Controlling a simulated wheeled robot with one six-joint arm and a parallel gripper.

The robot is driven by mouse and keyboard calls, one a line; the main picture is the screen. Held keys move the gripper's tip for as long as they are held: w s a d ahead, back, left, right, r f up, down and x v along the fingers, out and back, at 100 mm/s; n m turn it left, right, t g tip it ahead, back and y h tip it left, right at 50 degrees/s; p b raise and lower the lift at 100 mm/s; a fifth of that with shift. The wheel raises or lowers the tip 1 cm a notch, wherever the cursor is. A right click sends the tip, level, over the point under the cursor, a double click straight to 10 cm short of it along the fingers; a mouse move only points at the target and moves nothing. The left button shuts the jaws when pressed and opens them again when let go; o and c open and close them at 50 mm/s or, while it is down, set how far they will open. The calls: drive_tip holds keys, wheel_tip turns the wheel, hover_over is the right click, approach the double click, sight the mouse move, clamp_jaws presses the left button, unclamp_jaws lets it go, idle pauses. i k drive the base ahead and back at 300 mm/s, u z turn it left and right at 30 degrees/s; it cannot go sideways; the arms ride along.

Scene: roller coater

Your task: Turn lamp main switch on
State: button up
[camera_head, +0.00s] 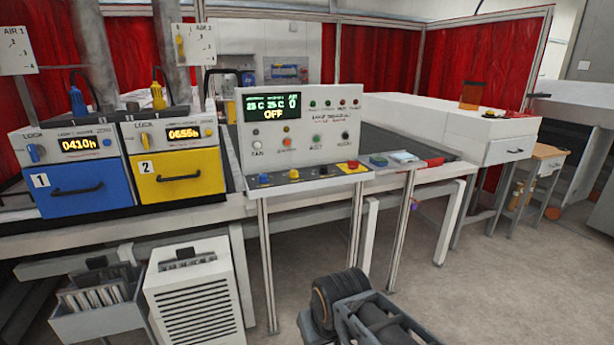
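Below the display are small coloured buttons and several knobs, with labels too small to read fully. On its sloped front ledge (309,177) are a blue knob (264,179), a yellow knob (294,174), and a red button (353,165) on a yellow plate. I cannot tell which control is the lamp main switch. A dark and grey part of my arm shows at the bottom centre, below and apart from the panel. My gripper's fingers cannot be made out.
At left are a blue unit (82,190) and a yellow unit (178,177) with lit hour displays. A white vented box (200,300) and a grey bin (100,315) stand on the floor below. The floor at right (520,280) is clear.

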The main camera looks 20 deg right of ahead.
sight(353, 164)
drive_tip(key=z, duration=0.3)
drive_tip(key=i, duration=0.4)
drive_tip(key=z, duration=0.85)
drive_tip(key=i, duration=2.05)
drive_tip(key=u, duration=0.55)
